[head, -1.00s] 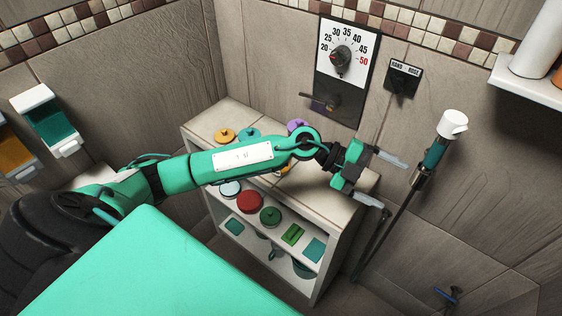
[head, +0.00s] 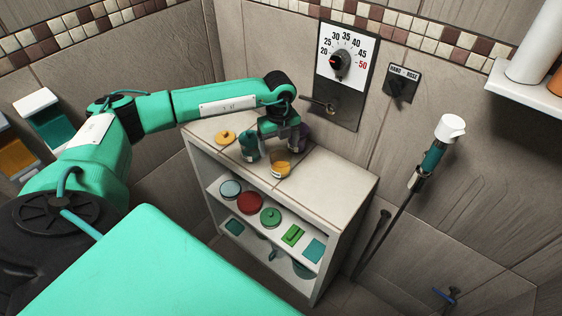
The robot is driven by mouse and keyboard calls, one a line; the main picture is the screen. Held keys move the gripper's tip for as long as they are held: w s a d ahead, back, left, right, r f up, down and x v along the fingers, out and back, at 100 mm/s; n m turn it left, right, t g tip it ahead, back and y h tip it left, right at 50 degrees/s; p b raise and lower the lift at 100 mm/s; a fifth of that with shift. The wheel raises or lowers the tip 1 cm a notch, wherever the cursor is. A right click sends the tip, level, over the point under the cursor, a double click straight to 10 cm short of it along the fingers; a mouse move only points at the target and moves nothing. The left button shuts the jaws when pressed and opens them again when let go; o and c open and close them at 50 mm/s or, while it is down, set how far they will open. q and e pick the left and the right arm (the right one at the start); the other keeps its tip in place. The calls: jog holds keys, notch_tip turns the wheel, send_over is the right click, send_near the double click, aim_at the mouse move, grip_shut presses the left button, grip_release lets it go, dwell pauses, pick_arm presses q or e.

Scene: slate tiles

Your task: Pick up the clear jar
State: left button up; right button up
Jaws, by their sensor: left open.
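My left gripper (head: 280,148) points down over the top of the white shelf unit (head: 335,185). It is open, its fingers near a small jar with yellow-orange in it (head: 281,170); I cannot tell whether they touch it. A teal jar (head: 249,149) stands just left of the gripper, and a purple one (head: 304,134) is partly hidden behind it. A yellow-orange lidded jar (head: 225,137) stands further left. I cannot tell for sure which jar is the clear one; a round pale-topped container (head: 230,189) sits on the shelf below. My right gripper is out of view.
The shelf below also holds a red round container (head: 249,203), a green one (head: 270,216) and square ones. A dial panel (head: 344,70) and a lever switch (head: 400,83) are on the wall behind. The right part of the unit's top is bare.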

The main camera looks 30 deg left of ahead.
aim_at(280, 155)
pick_arm(q)
notch_tip(280, 155, down, 3)
jog(key=shift+f+p, duration=0.2)
jog(key=shift+p, duration=0.1)
jog(key=shift+d+f+p, duration=0.2)
jog(key=shift+f+p, duration=0.2)
jog(key=shift+f, duration=0.05)
jog(key=f, duration=0.1)
jog(key=f+p, duration=0.1)
jog(key=f, duration=0.1)
jog(key=shift+s+d+f+p, duration=0.15)
jog(key=shift+d+f+p, duration=0.1)
jog(key=shift+p, duration=0.1)
jog(key=shift+f, duration=0.55)
jog(key=c, duration=1.2)
